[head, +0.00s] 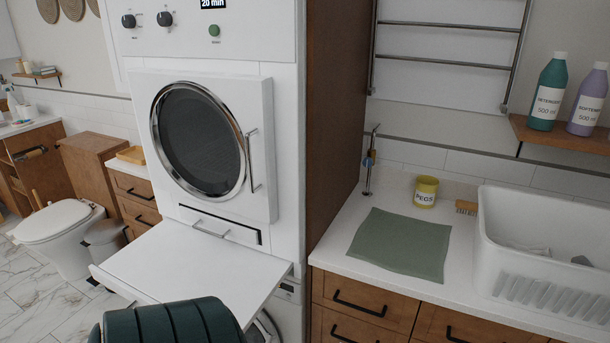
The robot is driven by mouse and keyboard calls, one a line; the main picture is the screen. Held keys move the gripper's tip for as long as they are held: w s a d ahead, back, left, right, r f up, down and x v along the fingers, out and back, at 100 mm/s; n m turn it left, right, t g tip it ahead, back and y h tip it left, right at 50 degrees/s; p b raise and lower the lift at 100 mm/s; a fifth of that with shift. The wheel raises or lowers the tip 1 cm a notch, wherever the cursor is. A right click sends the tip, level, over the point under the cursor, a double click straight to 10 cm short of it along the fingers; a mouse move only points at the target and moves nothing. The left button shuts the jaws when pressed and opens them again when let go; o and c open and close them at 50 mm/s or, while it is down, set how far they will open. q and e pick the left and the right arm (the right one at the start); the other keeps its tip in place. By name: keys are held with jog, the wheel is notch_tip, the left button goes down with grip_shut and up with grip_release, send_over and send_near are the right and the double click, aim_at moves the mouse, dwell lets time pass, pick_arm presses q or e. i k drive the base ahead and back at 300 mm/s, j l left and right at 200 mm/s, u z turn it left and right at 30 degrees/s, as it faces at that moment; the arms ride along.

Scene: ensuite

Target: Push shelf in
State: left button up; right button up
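The white shelf (185,262) is pulled out flat below the dryer (212,150) and juts toward me. Its top is bare. A grey bar handle (211,228) sits on the white front just above the shelf, with a dark gap line along it. Neither of my grippers is in view.
A washer (287,291) shows partly beneath the shelf. To the right, a counter holds a green cloth (402,243), a yellow pegs pot (426,190) and a white sink (545,250). A toilet (60,232) and bin (104,239) stand left. The tiled floor (45,305) at lower left is clear.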

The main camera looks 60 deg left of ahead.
aim_at(173, 261)
jog(key=u, duration=3)
